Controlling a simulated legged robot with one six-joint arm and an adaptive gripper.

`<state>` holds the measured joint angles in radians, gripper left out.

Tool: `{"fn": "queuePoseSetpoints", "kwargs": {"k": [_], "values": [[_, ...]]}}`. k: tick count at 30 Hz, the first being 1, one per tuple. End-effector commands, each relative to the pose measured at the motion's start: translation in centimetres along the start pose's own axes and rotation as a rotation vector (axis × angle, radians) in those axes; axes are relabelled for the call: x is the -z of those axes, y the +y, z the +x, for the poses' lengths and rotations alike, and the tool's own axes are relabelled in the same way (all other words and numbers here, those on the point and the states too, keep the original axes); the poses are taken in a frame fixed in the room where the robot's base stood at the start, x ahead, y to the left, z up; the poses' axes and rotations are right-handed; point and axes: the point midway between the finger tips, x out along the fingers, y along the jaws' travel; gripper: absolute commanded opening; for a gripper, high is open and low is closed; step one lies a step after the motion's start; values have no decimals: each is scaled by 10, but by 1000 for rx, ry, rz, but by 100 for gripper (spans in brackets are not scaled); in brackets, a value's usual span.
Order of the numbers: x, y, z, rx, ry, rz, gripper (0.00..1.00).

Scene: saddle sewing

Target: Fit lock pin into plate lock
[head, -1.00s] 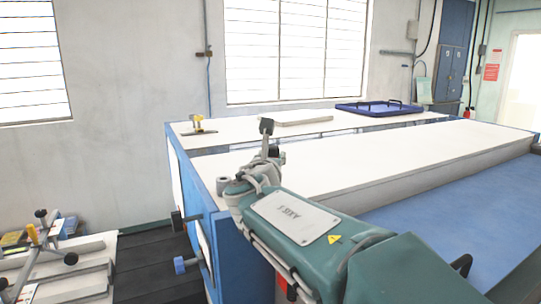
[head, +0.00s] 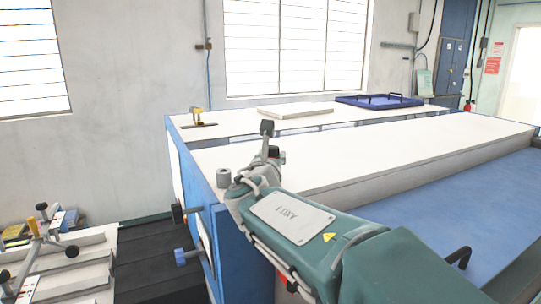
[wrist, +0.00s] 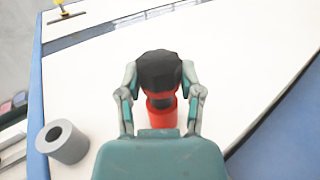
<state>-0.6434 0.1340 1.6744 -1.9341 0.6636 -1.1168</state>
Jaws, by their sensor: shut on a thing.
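My gripper (wrist: 158,95) is shut on a black faceted knob (wrist: 159,68), with one teal finger on each side. Under the knob are a short dark shaft and a red, round part (wrist: 161,109). I cannot tell whether the red part belongs to the pin or is a socket around it. In the head view the dark knob (head: 275,151) shows small beyond my arm. A grey hollow cylinder (wrist: 62,142) stands upright on the white top near its blue edge, left of and apart from my gripper. It also shows in the head view (head: 223,178).
The white table top (head: 400,145) is mostly clear. A rack with black knobs (head: 60,265) stands at lower left.

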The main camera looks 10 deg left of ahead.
Motion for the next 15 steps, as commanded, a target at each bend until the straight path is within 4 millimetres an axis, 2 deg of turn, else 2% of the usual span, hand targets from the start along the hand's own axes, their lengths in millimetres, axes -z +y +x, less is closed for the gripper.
{"fn": "queuePoseSetpoints", "kwargs": {"k": [4, 5, 6, 7, 8, 15], "values": [[3, 0, 0, 0, 5, -2, 0], [3, 0, 0, 0, 5, -2, 52], [3, 0, 0, 0, 5, -2, 70], [3, 0, 0, 0, 5, -2, 84], [3, 0, 0, 0, 5, -2, 88], [2, 0, 0, -1, 3, -1, 88]]}}
